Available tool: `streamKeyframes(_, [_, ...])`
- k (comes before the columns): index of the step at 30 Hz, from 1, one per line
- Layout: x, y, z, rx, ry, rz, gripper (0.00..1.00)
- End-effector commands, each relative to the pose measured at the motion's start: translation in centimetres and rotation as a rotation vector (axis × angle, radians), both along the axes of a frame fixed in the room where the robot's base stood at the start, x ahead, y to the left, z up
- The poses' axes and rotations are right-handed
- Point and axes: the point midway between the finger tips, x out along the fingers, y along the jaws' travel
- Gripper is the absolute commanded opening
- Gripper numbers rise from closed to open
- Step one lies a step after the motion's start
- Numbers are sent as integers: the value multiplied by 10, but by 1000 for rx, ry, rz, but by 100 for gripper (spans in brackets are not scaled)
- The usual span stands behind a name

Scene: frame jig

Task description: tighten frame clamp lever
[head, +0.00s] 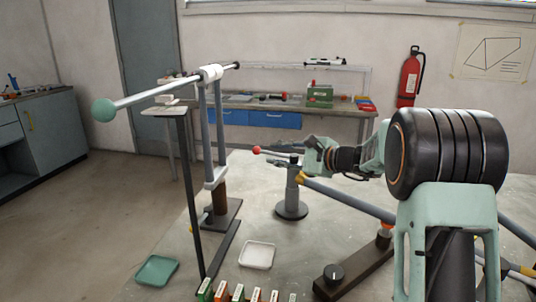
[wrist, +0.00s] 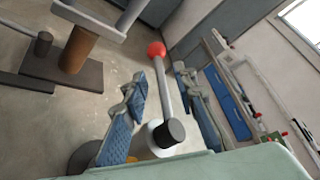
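The clamp lever has a grey rod (wrist: 171,86) ending in a red ball (wrist: 156,49). In the head view its red ball (head: 256,150) sticks out to the left of the clamp post (head: 292,190), which stands on a round dark base. A dark pivot cap (wrist: 168,133) shows at the lever's near end. My gripper (wrist: 158,80) is open, with its blue-padded fingers on either side of the rod and the ball beyond the tips. I cannot tell whether either finger touches the rod. In the head view my gripper (head: 304,162) is at the clamp top, partly hiding it.
A blue-grey frame tube (head: 350,200) runs right from the clamp. A tall stand (head: 220,130) holds a rod with a green ball at left. A white tray (head: 257,255), a green tray (head: 157,270) and several small boxes (head: 221,291) lie in front. A workbench (head: 340,106) stands behind.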

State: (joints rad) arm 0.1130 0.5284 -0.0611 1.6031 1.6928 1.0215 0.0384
Motion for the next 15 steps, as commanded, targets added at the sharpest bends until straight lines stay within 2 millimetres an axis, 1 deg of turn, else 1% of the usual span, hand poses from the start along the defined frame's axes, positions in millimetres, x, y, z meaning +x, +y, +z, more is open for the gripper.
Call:
streamKeyframes(1, [5,8,-3,0,1,4,26])
streamKeyframes(6, [19,23,-6,0,-1,1,26])
streamKeyframes(10, [23,28,-8,-1,-1,0,26])
streamKeyframes(15, [24,29,-8,-1,-1,-1,26])
